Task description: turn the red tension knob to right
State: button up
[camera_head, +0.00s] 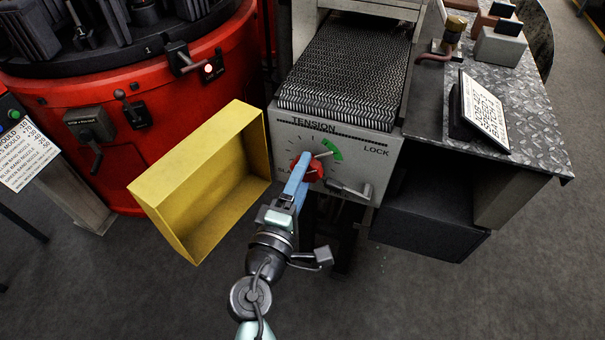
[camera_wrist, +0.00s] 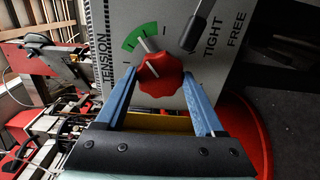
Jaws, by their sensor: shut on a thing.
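The red tension knob (camera_head: 316,172) sits on the grey front panel (camera_head: 365,153) under the word TENSION. It also shows in the wrist view (camera_wrist: 160,75), upper middle, with a scalloped rim. Its pale pointer lies toward the green sector (camera_head: 333,149), and in the wrist view it points at the green sector (camera_wrist: 138,36). My gripper (camera_head: 304,164) has its blue fingers on either side of the knob and is shut on it. In the head view the fingers hide the knob's left part and part of the lettering beside it.
A lock lever (camera_head: 350,190) sticks out just right of the knob. A yellow open bin (camera_head: 195,150) stands close on the left, before the red rotary machine (camera_head: 190,100). A wire-mesh belt (camera_head: 350,60) lies above the panel. A metal-plate table (camera_head: 520,110) stands right.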

dwell(0.4)
jog(key=o, duration=1.4)
jog(key=shift+c, duration=0.2)
jog(key=shift+s, duration=0.1)
jog(key=v, duration=1.2)
jog(key=shift+s+b, duration=0.3)
jog(key=shift+s, duration=0.1)
jog(key=shift+a, duration=0.15)
